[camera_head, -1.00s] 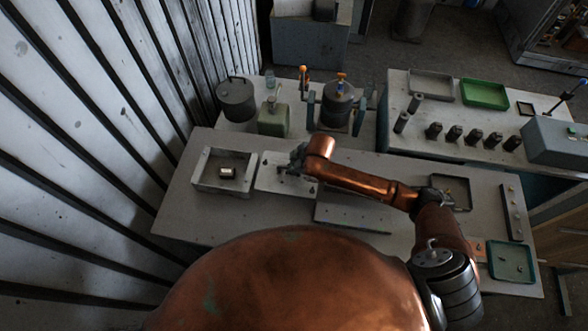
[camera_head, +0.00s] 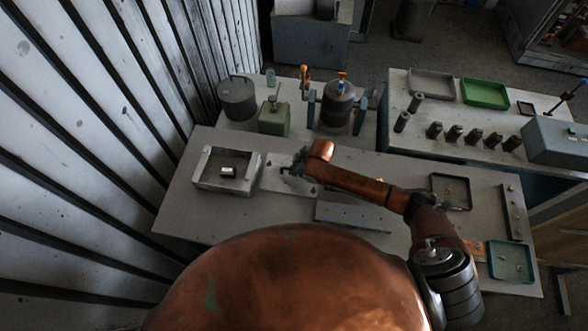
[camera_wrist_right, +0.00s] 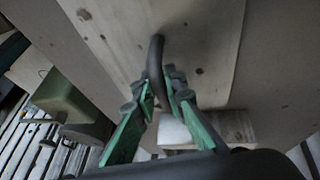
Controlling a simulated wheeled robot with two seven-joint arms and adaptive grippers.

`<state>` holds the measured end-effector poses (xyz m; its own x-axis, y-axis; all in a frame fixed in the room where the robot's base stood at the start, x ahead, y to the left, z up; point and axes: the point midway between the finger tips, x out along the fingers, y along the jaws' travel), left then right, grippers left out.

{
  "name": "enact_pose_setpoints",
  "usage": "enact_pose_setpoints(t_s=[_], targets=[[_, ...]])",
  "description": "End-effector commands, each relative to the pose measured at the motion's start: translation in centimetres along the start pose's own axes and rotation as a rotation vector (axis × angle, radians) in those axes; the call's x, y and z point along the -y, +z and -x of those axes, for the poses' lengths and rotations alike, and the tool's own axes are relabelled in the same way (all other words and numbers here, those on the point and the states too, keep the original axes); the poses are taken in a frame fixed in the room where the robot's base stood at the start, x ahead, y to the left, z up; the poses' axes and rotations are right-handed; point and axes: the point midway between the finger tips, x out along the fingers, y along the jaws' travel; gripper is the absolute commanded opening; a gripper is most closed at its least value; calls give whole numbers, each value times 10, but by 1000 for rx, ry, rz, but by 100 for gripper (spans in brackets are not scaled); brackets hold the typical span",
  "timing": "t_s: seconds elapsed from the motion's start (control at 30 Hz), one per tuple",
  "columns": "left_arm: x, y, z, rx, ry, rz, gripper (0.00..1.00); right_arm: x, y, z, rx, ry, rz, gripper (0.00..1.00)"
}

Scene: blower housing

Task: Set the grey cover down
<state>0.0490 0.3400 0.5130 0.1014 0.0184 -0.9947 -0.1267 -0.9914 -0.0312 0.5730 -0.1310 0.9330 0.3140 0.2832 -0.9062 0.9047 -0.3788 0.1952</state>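The grey cover (camera_head: 274,181) is a flat light plate with small dark holes and a dark handle. It lies level at or just above the table, right of the open box-shaped housing (camera_head: 197,181); I cannot tell whether it touches the table. The cover's plate (camera_wrist_right: 205,45) fills the upper part of the right wrist view. My right gripper (camera_head: 287,170) is at the handle. In the wrist view its green-padded fingers (camera_wrist_right: 162,88) are closed around the handle (camera_wrist_right: 156,58). My left gripper is not in view.
The housing holds a small metal part (camera_head: 228,172). A green jug-like container (camera_head: 274,121), a dark cylinder (camera_head: 237,98) and a fixture (camera_head: 337,103) stand behind. A dark tray (camera_head: 450,188) and a teal tray (camera_head: 511,262) are on the right. The table's front left is clear.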

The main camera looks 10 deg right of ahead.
Motion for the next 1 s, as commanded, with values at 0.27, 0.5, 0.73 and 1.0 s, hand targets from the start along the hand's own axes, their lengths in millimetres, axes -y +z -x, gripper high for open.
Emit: enact_pose_setpoints(t_s=[0.27,0.5,0.73,1.0], targets=[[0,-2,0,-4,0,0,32,0,0,0,0,-1,0,28],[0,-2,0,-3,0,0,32,0,-1,2,0,0,0,28],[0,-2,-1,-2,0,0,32,-1,-1,29,-1,1,2,28],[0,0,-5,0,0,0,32,-1,-1,86,0,1,2,28]])
